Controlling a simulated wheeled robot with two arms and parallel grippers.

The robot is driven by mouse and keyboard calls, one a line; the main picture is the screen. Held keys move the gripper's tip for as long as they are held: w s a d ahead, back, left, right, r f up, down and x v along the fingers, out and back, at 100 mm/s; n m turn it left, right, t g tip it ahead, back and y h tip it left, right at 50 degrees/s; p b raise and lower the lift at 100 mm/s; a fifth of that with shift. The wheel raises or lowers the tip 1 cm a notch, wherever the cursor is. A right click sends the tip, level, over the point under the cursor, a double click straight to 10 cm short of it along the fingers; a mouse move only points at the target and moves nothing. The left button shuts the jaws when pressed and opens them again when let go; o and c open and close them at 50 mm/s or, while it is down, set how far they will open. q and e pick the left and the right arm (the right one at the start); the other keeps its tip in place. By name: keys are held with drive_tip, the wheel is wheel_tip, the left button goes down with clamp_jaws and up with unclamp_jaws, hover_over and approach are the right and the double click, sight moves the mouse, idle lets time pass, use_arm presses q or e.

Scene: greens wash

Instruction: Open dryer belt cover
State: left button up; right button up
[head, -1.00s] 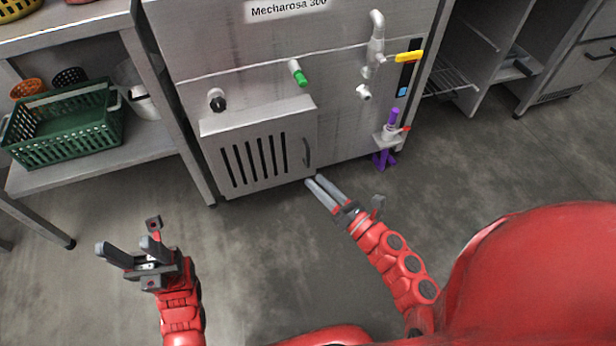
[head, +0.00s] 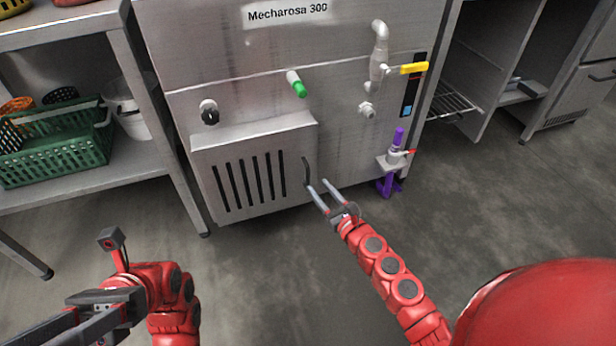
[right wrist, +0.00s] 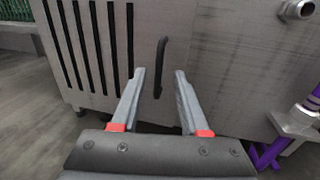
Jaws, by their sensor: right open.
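The dryer belt cover (head: 206,174) is a grey metal panel with dark vertical slots, low on the front of the machine, and it looks shut. Its dark upright handle (head: 306,172) is at the panel's right edge. In the right wrist view the handle (right wrist: 161,66) stands ahead of the fingertips, in line with the gap between them. My right gripper (head: 324,190) is open and empty, just below and right of the handle; it also shows in the right wrist view (right wrist: 158,76). My left gripper (head: 62,328) is low at the left, partly cut off, and its jaw gap is unclear.
The machine (head: 240,58) carries a black knob (head: 209,112), a green-tipped knob (head: 297,84) and a yellow-handled valve (head: 413,68). A purple valve stand (head: 389,184) is right of the cover. A shelf with a green basket (head: 60,150) stands left. The floor in front is clear.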

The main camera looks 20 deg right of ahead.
sight(308, 175)
drive_tip(key=b+x, duration=0.1)
drive_tip(key=x, duration=0.6)
use_arm(q)
drive_tip(key=s+a+m+t+y, duration=0.2)
drive_tip(key=s+t, duration=0.1)
drive_tip(key=s+a+m+t+y, duration=0.1)
drive_tip(key=t, duration=0.1)
drive_tip(key=shift+s+a+r+y, duration=0.3)
drive_tip(key=shift+s, duration=0.05)
use_arm(e)
drive_tip(key=shift+c, duration=0.2)
drive_tip(key=shift+s, duration=0.1)
clamp_jaws()
